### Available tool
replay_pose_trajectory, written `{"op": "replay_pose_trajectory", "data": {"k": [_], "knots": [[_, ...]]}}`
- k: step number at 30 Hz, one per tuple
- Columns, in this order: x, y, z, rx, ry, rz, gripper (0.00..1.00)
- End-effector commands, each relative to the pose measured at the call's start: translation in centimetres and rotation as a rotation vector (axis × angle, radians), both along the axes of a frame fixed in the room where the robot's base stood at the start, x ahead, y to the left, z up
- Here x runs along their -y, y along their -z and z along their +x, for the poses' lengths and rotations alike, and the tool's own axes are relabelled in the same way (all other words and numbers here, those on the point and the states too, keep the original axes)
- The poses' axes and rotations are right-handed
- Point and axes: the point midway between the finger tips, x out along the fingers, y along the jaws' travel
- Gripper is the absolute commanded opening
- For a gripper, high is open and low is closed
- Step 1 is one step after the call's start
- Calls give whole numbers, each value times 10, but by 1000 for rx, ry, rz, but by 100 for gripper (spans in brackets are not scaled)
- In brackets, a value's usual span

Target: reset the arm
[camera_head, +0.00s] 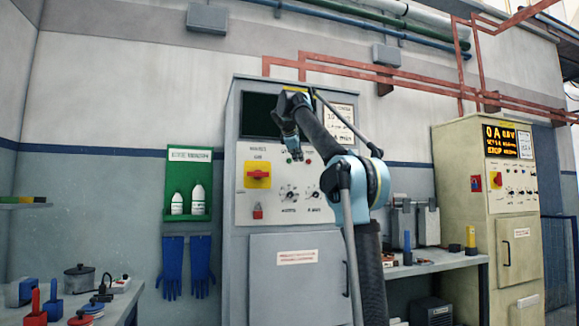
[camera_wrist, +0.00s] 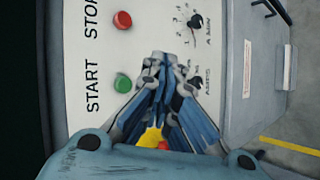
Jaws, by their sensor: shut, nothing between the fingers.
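My gripper (camera_head: 297,153) is raised in front of the upper panel of the grey cabinet (camera_head: 240,120), with my arm bent up and over from the lower right. In the wrist view my gripper (camera_wrist: 157,60) has its blue-grey fingers drawn together at the tips, with nothing seen between them. Behind it are a green START button (camera_wrist: 122,84), a red STOP button (camera_wrist: 122,20) and two black knobs (camera_wrist: 195,20). I cannot tell the exact gap from fingertips to panel.
A green bottle rack (camera_head: 187,160) and blue gloves (camera_head: 173,265) hang left. A beige cabinet (camera_head: 470,180) stands right. A cluttered bench (camera_head: 120,300) is at lower left.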

Motion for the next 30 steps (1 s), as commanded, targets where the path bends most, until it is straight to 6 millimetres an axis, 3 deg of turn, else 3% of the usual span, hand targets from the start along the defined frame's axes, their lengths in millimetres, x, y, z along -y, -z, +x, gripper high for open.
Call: {"op": "replay_pose_trajectory", "data": {"k": [11, 16, 23, 30], "knots": [[1, 1, -1, 0, 3, 2, 0], [13, 17, -14, -17, 45, 47, 0], [48, 80, -62, -70, 188, 193, 0], [79, 163, -126, -129, 347, 350, 0]]}}
